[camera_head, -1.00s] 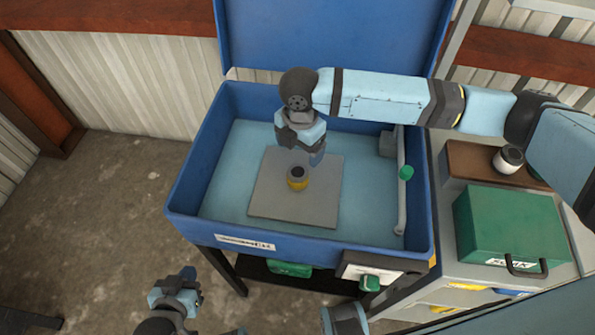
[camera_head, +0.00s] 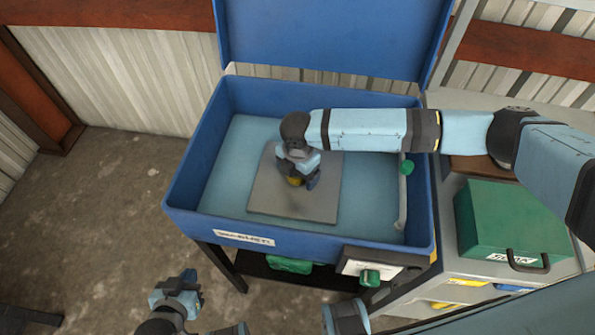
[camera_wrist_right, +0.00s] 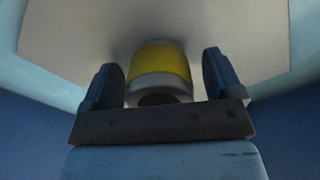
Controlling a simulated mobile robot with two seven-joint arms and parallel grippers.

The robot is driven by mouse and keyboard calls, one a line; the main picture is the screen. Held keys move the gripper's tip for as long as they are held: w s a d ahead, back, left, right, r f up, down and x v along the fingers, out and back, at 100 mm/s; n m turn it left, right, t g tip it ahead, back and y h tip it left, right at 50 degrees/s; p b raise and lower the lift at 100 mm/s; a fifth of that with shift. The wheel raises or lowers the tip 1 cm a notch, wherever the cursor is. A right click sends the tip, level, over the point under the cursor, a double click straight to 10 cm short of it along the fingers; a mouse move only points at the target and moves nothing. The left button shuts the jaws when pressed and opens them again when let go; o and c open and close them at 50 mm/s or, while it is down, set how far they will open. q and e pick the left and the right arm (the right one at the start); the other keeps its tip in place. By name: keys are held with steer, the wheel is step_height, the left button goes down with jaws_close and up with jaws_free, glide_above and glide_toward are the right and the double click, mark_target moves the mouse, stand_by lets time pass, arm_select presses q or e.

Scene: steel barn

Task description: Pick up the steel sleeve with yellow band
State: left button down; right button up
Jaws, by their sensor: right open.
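The steel sleeve with yellow band (camera_wrist_right: 160,68) stands on a grey plate inside the blue washer tub. My right gripper (camera_head: 302,180) is over the sleeve, open. In the right wrist view the two fingers of this gripper (camera_wrist_right: 160,85) are on either side of the sleeve, with gaps visible between them and it. My left gripper (camera_head: 176,287) is low at the left, outside the tub; its jaws are too small to judge.
The grey plate (camera_head: 265,195) lies on the floor of the blue tub (camera_head: 190,222), whose walls surround my right gripper. Its lid (camera_head: 325,40) stands open behind. A green-capped pipe (camera_head: 406,168) is at the tub's right. A green box (camera_head: 510,220) sits on the right-hand cabinet.

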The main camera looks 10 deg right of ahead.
steer(key=c, duration=1.1)
steer(key=shift+c, duration=0.6)
steer(key=shift+r, duration=0.2)
